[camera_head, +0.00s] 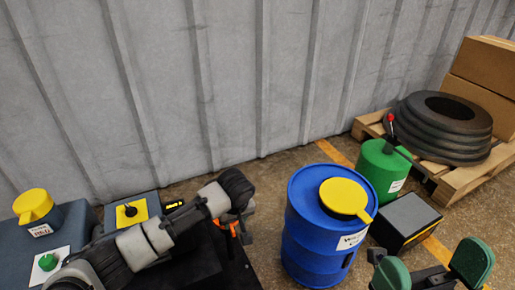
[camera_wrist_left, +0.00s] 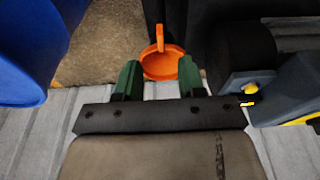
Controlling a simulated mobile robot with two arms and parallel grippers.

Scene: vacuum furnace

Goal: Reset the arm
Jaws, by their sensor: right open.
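My left arm (camera_head: 150,240) reaches in from the lower left of the head view, its wrist bent over near the middle. In the left wrist view my left gripper (camera_wrist_left: 159,80) has its two green fingers apart with nothing clearly between them. An orange ring-shaped part with a handle (camera_wrist_left: 187,70) shows just beyond the fingertips; I cannot tell whether they touch it. Orange also shows below the wrist in the head view (camera_head: 234,228). My right gripper (camera_head: 432,266) is at the lower right of the head view, open and empty, its green pads wide apart.
A blue barrel (camera_head: 312,250) with a yellow lid stands between my grippers. Behind it are a green canister (camera_head: 384,178), a dark box (camera_head: 405,215) and a pallet (camera_head: 470,182) with tires and cartons. Control boxes with yellow (camera_head: 36,205) and green knobs stand left. A corrugated wall closes the back.

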